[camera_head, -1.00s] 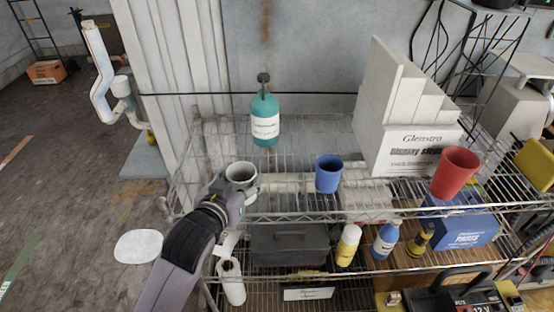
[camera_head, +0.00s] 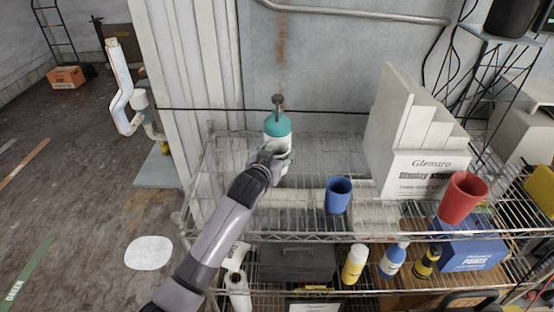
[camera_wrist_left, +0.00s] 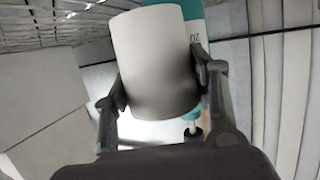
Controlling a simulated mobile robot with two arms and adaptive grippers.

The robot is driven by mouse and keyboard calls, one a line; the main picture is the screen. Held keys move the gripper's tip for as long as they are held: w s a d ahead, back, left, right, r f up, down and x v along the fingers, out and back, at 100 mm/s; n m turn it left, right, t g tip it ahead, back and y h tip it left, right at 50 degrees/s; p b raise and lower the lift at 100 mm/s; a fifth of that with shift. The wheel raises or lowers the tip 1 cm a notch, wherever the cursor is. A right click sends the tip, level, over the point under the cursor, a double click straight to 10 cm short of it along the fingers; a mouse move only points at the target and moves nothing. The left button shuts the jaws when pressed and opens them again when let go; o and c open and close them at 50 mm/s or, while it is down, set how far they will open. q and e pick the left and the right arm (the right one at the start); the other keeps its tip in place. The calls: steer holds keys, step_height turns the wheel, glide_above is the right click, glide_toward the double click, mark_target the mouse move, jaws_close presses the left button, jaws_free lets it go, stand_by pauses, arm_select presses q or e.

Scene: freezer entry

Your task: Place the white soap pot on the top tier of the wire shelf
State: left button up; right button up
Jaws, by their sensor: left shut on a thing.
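The white soap pot (camera_wrist_left: 155,65) is between the two fingers of my left gripper (camera_head: 274,157) in the left wrist view, with a finger on each side. In the head view the gripper mostly hides the pot. The gripper is over the back left part of the wire shelf's top tier (camera_head: 330,155), just in front of the teal bottle (camera_head: 277,124). I cannot tell whether the pot touches the shelf or the bottle. My right gripper is not in view.
A blue cup (camera_head: 338,196) stands right of my left arm on the top tier. A large white box (camera_head: 425,175) and a red cup (camera_head: 462,199) are farther right. Bare wire shows between the bottle and the box. A wall closes off the back.

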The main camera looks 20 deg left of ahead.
arm_select(q)
step_height(320, 180, down, 2)
steer(key=shift+s+f, duration=0.1)
steer(key=shift+f, duration=0.15)
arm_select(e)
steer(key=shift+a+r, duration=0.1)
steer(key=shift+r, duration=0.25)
arm_select(q)
steer(key=shift+f, duration=0.1)
steer(key=o, duration=1.1)
steer(key=shift+o, duration=0.2)
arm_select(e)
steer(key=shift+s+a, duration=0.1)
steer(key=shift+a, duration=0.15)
arm_select(q)
steer(key=shift+r, duration=0.2)
steer(key=shift+s, duration=0.35)
steer(key=b+v, duration=0.1)
steer(key=v, duration=1)
steer(key=shift+s+r, duration=0.1)
steer(key=shift+s, duration=0.05)
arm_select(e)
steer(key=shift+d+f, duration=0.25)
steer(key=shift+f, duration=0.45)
